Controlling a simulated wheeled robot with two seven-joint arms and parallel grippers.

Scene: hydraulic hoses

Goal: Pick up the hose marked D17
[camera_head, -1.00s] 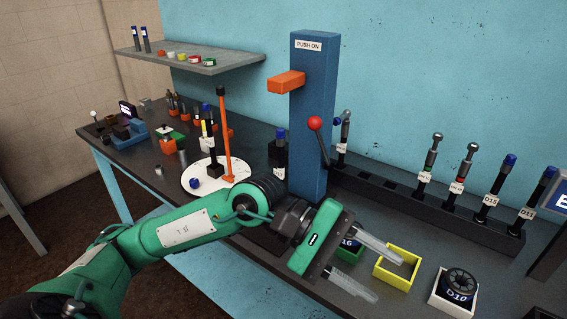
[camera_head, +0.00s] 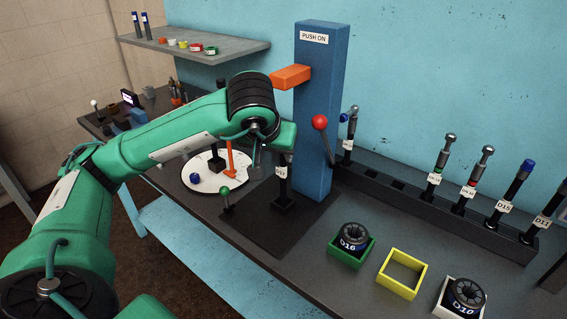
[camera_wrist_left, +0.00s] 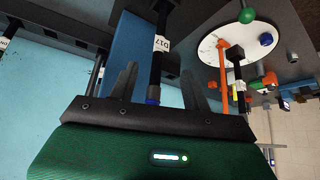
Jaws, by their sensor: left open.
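The hose marked D17 (camera_head: 284,186) stands upright in a black base on a dark mat, in front of the blue press column. Its white label shows in the head view; its top is hidden behind my gripper. In the left wrist view the hose (camera_wrist_left: 157,62) runs between the two fingers, its blue end close to the palm. My left gripper (camera_wrist_left: 159,76) is open around it, with a gap to each finger. In the head view only the green body of my left gripper (camera_head: 284,138) shows clearly. My right gripper is not in view.
The blue press column (camera_head: 318,110) with a red-knobbed lever stands just behind. A white round plate (camera_head: 205,182) lies to the left. A black rack (camera_head: 400,190) with several hoses, a green box (camera_head: 338,254), a yellow box (camera_head: 402,274) and a white box (camera_head: 445,304) are to the right.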

